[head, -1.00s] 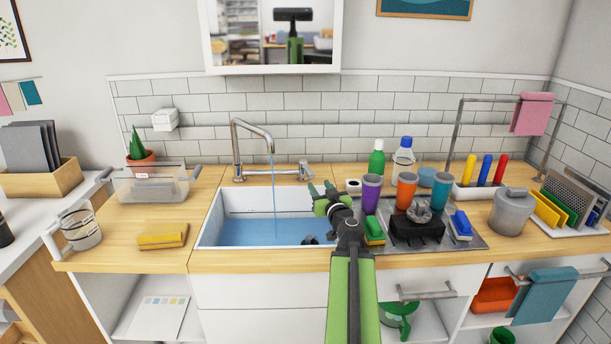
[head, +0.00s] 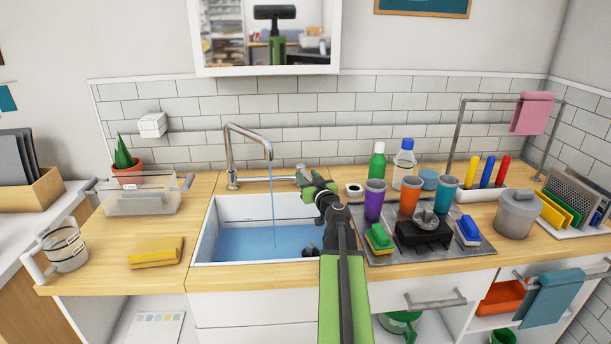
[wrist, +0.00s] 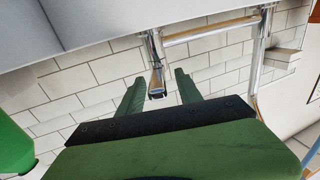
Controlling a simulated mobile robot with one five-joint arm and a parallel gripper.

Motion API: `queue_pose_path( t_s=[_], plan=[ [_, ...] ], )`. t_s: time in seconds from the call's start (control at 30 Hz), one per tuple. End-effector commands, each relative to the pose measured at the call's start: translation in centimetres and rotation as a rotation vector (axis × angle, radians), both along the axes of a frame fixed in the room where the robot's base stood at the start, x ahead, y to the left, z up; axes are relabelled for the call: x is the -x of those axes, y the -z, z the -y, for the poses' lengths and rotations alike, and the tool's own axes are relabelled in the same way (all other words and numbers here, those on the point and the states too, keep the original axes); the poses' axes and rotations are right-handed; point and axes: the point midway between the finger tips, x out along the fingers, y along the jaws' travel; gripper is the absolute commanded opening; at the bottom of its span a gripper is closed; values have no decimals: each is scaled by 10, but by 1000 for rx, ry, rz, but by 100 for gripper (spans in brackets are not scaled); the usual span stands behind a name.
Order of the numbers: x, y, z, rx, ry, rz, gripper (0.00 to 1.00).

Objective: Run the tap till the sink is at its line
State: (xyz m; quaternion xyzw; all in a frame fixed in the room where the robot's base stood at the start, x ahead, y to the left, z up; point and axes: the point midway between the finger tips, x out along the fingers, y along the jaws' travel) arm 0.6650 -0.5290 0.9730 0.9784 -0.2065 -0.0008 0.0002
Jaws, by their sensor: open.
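The metal tap (head: 230,150) stands behind the sink (head: 202,235), and a thin stream of water (head: 274,215) falls from its spout. Blue water (head: 245,243) covers the sink floor, its surface below the rim. In the wrist view the tap handle (wrist: 156,82) shows between the two open green fingers (wrist: 160,85), with gaps on both sides.
Right of the sink, a metal tray (head: 385,250) holds cups, sponges and a dark block. Bottles (head: 403,162) stand behind it. My arm crosses the sink's right front edge.

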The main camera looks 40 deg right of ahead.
Motion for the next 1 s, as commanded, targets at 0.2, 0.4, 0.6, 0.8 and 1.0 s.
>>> queue_pose_path(
  t_s=[0.2, 0.4, 0.6, 0.8, 1.0],
  plan=[
    [3, 0, 5, 0, 7, 0, 42],
    [7, 0, 9, 0, 13, 0, 18],
    [8, 0, 11, 0, 15, 0, 0],
    [9, 0, 12, 0, 16, 0, 0],
    [9, 0, 12, 0, 17, 0, 0]
  ],
)
